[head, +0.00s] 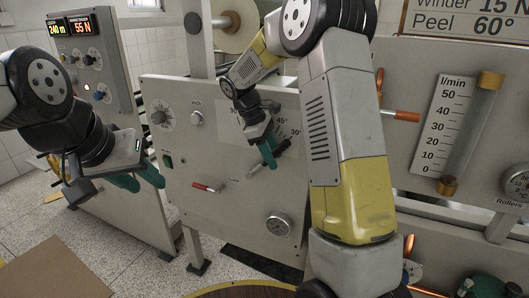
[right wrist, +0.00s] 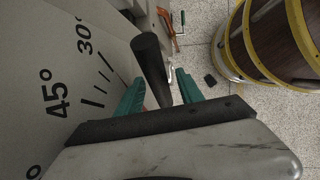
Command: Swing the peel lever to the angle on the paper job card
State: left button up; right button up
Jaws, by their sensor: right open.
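The job card (head: 465,20) at the top right of the head view reads "Winder 15 N" and "Peel 60°". The peel lever's dark handle (head: 283,146) is beside my right gripper (head: 268,150) on the grey front panel, just below the printed 30° mark (head: 295,132). In the right wrist view the black handle (right wrist: 152,68) stands between the two teal fingers of the right gripper (right wrist: 160,90), which are apart. The 45° mark (right wrist: 57,93) is left of it. My left gripper (head: 138,181) is open and empty, away from the lever. My right arm hides part of the scale.
A flow scale (head: 440,125) is at the right.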

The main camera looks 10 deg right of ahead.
jog(key=shift+c, duration=0.2)
grip_shut()
dwell(1.2)
